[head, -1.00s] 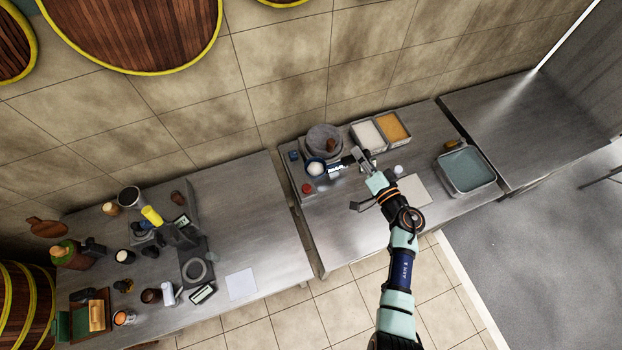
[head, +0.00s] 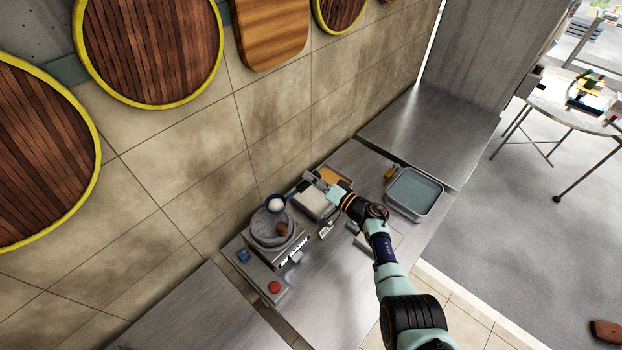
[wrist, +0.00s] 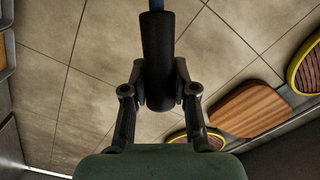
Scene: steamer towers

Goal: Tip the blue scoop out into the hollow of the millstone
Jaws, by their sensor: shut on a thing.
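My gripper (head: 308,182) is shut on the dark handle of the blue scoop (head: 273,199). The scoop's bowl holds a round white heap and appears over the far rim of the millstone in the head view, apparently level. The grey round millstone (head: 262,238) sits on a metal unit with a brown knob or handle (head: 282,229) on its near right side. Its hollow is not clearly visible. In the wrist view the dark scoop handle (wrist: 158,60) lies between the fingers, with a bit of blue at the top edge; the bowl is out of view.
A tray of white stuff (head: 317,203) and a tray of orange stuff (head: 330,176) stand right of the millstone, under my arm. A water-filled basin (head: 414,190) stands farther right.

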